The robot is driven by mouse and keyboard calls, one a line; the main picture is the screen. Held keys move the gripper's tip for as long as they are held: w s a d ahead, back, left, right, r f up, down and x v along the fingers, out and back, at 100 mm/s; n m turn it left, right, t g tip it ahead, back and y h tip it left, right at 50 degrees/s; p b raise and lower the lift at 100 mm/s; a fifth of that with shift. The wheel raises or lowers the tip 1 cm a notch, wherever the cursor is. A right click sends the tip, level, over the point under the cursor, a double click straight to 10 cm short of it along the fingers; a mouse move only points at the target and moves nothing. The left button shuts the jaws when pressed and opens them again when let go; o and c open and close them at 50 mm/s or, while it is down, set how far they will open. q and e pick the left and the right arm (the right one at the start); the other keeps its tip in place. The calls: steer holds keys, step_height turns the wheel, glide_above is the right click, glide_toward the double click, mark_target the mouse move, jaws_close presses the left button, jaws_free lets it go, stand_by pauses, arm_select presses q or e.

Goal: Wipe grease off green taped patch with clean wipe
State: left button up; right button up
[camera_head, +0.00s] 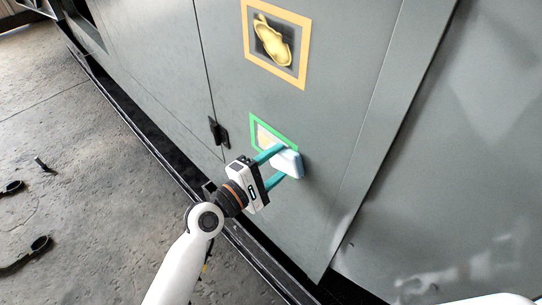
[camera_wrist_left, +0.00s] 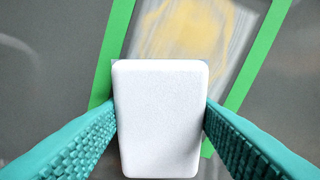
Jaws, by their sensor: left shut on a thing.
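The green taped patch (camera_head: 273,129) is a tape frame on the grey cabinet panel. Pale yellow grease (camera_head: 264,138) shows inside it, smeared and streaky in the left wrist view (camera_wrist_left: 185,30). My left gripper (camera_head: 284,164), with teal fingers, is shut on a white block-like wipe (camera_head: 289,164). The wipe (camera_wrist_left: 160,125) covers the lower part of the patch in both views. It is at or very close to the panel; I cannot tell if it touches. The side of the wipe facing the panel is hidden. My right gripper is out of view.
An orange taped patch (camera_head: 275,43) with thicker yellow grease lies higher on the same panel. A black latch (camera_head: 219,131) sticks out left of the green patch. A dark rail runs along the cabinet's foot. Dark objects lie on the concrete floor (camera_head: 90,170).

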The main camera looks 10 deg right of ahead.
arm_select(q)
steer(key=shift+w+a+f+b, duration=0.1)
steer(key=shift+w+a+b, duration=0.3)
steer(key=shift+w+a, duration=0.35)
steer(key=shift+w+a+b, duration=0.35)
steer(key=shift+w+a, duration=0.2)
steer(key=shift+w, duration=0.45)
steer(key=shift+w+a+f+b, duration=0.1)
steer(key=shift+w+a+b, duration=0.3)
steer(key=shift+w+a, duration=0.35)
steer(key=shift+w+a+r+b, duration=0.1)
steer(key=shift+w+a+b, duration=0.35)
steer(key=shift+w, duration=0.35)
steer(key=shift+w+a+r+b, duration=0.1)
steer(key=shift+w+a+b, duration=0.2)
steer(key=shift+w+a, duration=0.35)
steer(key=shift+w+d, duration=0.15)
steer(key=shift+d, duration=0.05)
glide_toward(256, 132)
steer(key=shift+w+d+f, duration=0.1)
steer(key=shift+w+d, duration=0.1)
steer(key=shift+d, duration=0.15)
